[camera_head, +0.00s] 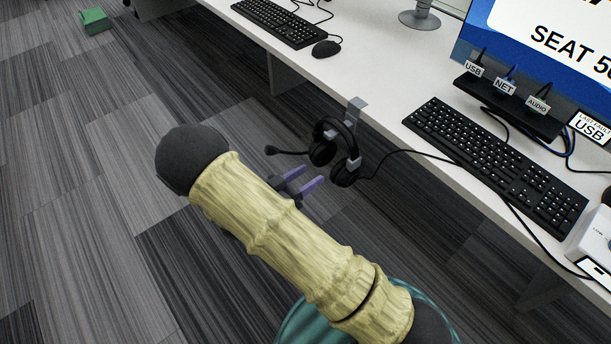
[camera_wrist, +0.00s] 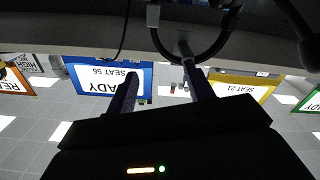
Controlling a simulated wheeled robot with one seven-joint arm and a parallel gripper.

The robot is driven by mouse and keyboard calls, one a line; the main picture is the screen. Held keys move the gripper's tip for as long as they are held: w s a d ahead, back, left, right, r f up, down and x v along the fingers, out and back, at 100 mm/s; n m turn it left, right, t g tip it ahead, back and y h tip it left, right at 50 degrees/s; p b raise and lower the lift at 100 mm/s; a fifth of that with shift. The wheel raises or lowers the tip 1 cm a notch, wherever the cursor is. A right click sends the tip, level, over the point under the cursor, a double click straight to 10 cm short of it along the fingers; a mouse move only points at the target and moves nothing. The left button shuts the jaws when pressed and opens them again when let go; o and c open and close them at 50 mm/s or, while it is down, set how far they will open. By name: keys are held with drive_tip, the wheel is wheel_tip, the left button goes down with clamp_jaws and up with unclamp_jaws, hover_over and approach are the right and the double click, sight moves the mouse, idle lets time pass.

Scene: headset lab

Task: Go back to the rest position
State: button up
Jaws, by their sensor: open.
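A black headset (camera_head: 338,150) hangs from a grey hook (camera_head: 353,112) at the desk's front edge, its boom microphone pointing left. In the wrist view, which is upside down, my gripper (camera_wrist: 160,82) shows two spread dark fingers. The curved dark headset (camera_wrist: 190,58) is close ahead at the top. I cannot tell whether a fingertip touches it.
The white desk (camera_head: 375,85) holds a keyboard (camera_head: 490,165), a second keyboard (camera_head: 280,22), a mouse (camera_head: 326,48) and a labelled port box (camera_head: 510,105). A monitor (camera_head: 545,50) reads SEAT 5-something. A green box (camera_head: 96,20) lies on the floor.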

drive_tip(key=w+d+r+n+g+y, duration=0.2)
drive_tip(key=w+d+r+y, duration=0.15)
drive_tip(key=w+y, duration=0.6)
drive_tip(key=s+d+r+n+g+y, duration=0.3)
drive_tip(key=s+d, duration=0.1)
drive_tip(key=s, duration=0.6)
drive_tip(key=s+d+r+n+g+y, duration=0.25)
drive_tip(key=s+d+r, duration=0.2)
drive_tip(key=s, duration=0.55)
drive_tip(key=w+r+p+v, duration=0.1)
drive_tip(key=w+p+v, duration=0.2)
drive_tip(key=p+v, duration=1.1)
drive_tip(key=w+a+p+v, duration=0.1)
drive_tip(key=w+p+v, duration=0.2)
drive_tip(key=p+v, duration=1.1)
drive_tip(key=shift+w+d+r+p, duration=0.25)
drive_tip(key=shift+r+p, duration=0.25)
drive_tip(key=shift+p, duration=0.4)
drive_tip(key=shift+g, duration=0.25)
